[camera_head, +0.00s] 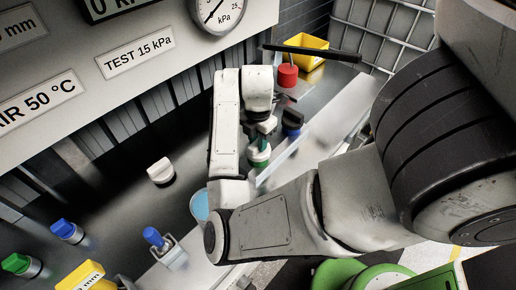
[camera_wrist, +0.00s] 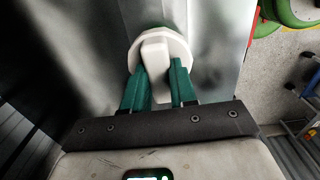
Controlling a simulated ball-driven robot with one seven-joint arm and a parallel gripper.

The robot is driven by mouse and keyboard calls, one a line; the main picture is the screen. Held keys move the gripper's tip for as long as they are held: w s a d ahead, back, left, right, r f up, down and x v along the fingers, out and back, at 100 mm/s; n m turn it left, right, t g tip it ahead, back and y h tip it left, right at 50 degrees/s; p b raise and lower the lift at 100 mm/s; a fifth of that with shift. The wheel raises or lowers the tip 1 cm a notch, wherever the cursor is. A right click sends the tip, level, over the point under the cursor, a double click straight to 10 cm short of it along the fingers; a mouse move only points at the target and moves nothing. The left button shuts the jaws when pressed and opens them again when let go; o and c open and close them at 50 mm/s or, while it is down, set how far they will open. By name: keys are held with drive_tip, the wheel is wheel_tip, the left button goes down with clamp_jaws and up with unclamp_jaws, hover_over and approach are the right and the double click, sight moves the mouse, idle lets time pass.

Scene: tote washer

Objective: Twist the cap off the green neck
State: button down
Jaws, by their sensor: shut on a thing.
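The white cap (camera_wrist: 180,46) is round with a raised grip bar across it, in the upper middle of the wrist view. A sliver of the green neck (camera_wrist: 152,28) shows behind its far edge. My gripper (camera_wrist: 161,68) has two green fingers shut on the bar, one on each side. In the head view my gripper (camera_head: 260,136) points down at the bench, right of centre. The white cap (camera_head: 259,153) shows just below it, partly hidden by the fingers. The cap looks seated on the neck; its thread is hidden.
A black-topped blue fitting (camera_head: 292,121) stands close right of my gripper, with a red cap (camera_head: 287,75) and yellow bin (camera_head: 307,52) behind. A white knob (camera_head: 160,171), light-blue round thing (camera_head: 199,205) and blue-handled valve (camera_head: 155,238) stand left and in front. The gauge panel rises behind.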

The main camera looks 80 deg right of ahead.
drive_tip(key=shift+r, duration=2.5)
